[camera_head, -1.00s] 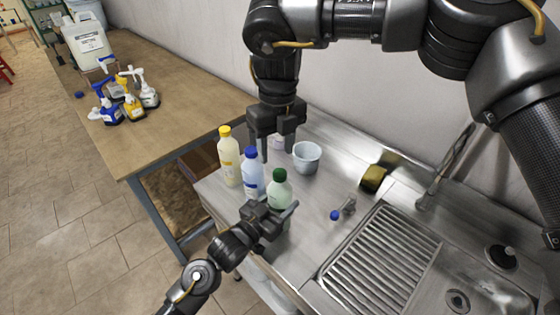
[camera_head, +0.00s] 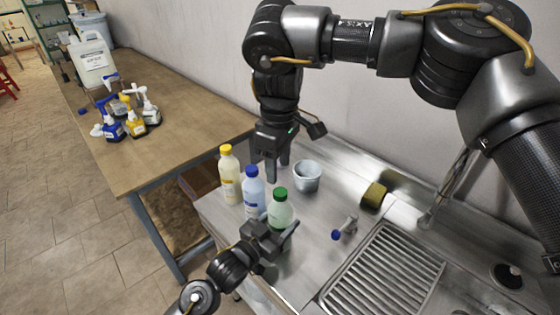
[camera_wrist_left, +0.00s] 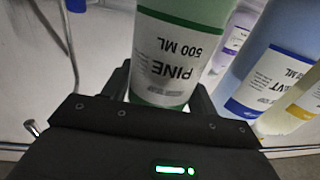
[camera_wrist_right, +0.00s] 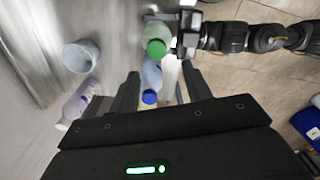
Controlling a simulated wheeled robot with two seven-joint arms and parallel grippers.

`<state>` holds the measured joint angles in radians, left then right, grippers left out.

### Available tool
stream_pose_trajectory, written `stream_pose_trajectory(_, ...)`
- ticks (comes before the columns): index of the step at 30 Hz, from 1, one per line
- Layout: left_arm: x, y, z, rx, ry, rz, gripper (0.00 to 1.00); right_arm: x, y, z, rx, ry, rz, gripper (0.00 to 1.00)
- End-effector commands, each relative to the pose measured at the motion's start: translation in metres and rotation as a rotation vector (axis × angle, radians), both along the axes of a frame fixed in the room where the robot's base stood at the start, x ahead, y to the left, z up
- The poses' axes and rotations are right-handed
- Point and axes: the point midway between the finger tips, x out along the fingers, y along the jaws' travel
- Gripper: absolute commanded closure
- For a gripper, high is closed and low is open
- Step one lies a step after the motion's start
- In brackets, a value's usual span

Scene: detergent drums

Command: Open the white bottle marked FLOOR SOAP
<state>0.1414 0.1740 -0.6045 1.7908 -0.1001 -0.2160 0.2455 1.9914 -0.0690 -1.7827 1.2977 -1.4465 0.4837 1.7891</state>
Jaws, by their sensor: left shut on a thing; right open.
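My left gripper (camera_head: 285,232) is shut on the clear bottle with a green cap (camera_head: 280,210); its label reads PINE in the left wrist view (camera_wrist_left: 170,70). My right gripper (camera_head: 278,172) is open and empty, pointing down behind the blue-capped bottle (camera_head: 254,192). In the right wrist view, a pale bottle with a purple label (camera_wrist_right: 78,105) lies left of the fingers; my right gripper hides it in the head view. A large white jug (camera_head: 92,62) stands on the wooden table. No FLOOR SOAP marking is legible on either.
A yellow-capped bottle (camera_head: 230,178) stands left of the blue-capped one. A light cup (camera_head: 307,176), a sponge (camera_head: 374,195) and a blue-tipped fitting (camera_head: 344,229) are on the steel counter, beside the ribbed drainer (camera_head: 385,270). Several spray bottles (camera_head: 136,124) stand on the wooden table.

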Motion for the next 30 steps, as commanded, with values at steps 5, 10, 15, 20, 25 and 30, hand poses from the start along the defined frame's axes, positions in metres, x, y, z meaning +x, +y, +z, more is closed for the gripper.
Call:
stream_pose_trajectory(5,0.0,0.0,0.001,-0.001,-0.002,0.0,1.0,0.002,-0.002,0.001,-0.012,-0.005,-0.376,0.51)
stream_pose_trajectory(10,0.0,0.0,0.001,-0.002,-0.002,0.0,1.0,0.002,-0.003,0.001,-0.017,-0.008,-0.618,0.51)
stream_pose_trajectory(15,0.0,0.0,0.001,-0.002,-0.002,0.0,1.0,0.003,-0.003,0.001,-0.017,-0.009,-0.727,0.51)
stream_pose_trajectory(20,0.0,0.0,0.001,-0.002,-0.002,0.0,1.0,0.002,-0.003,0.0,-0.018,-0.008,-0.746,0.51)
stream_pose_trajectory(25,0.0,0.0,0.001,-0.002,-0.002,0.0,1.0,0.002,-0.003,-0.014,-0.018,-0.005,-0.743,0.51)
stream_pose_trajectory(30,0.0,0.0,0.001,-0.002,-0.002,0.0,1.0,0.002,-0.003,-0.041,-0.019,-0.003,-0.743,0.51)
